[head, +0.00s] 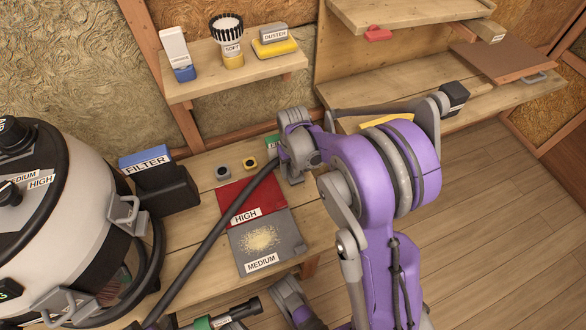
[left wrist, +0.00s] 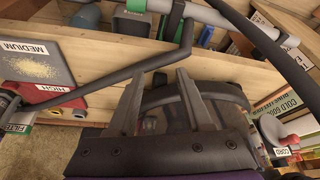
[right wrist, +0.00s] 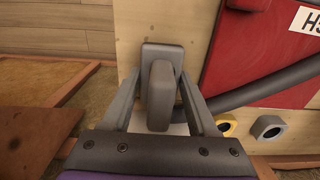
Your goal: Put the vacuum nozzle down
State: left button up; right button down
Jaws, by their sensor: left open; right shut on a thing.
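The grey vacuum nozzle (right wrist: 160,95) is between the fingers of my right gripper (right wrist: 160,105), which is shut on it. In the head view my right gripper (head: 296,158) is at the back right of the low wooden bench, beside the red HIGH panel (head: 236,196). A dark hose (head: 213,236) runs from there down to the lower left. I cannot tell whether the nozzle touches the bench. My left gripper (left wrist: 163,100) is open with nothing between its fingers in the left wrist view; a dark tube (left wrist: 95,92) passes beyond them.
The grey MEDIUM panel (head: 285,242) with yellowish dust lies in front of the red one. The vacuum (head: 60,215) stands left. A shelf (head: 235,75) holds brushes above. Floor is clear at right.

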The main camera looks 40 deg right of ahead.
jog(key=shift+c, duration=0.9)
grip_release()
jog(key=shift+f, duration=0.15)
jog(key=shift+r, duration=0.3)
notch_tip(320, 180, up, 7)
jog(key=shift+r+p, duration=0.1)
jog(key=shift+p, duration=1.05)
jog(key=s+a+r+n+t, duration=0.1)
jog(key=s+a+r+t, duration=0.1)
jog(key=s+a, duration=0.5)
jog(key=s+a+r+n+t, duration=0.2)
jog(key=s+a+r, duration=0.1)
jog(key=s+a, duration=0.5)
jog(key=shift+s+r+n+t, duration=0.25)
jog(key=shift+s+n+t, duration=0.05)
jog(key=shift+s, duration=0.35)
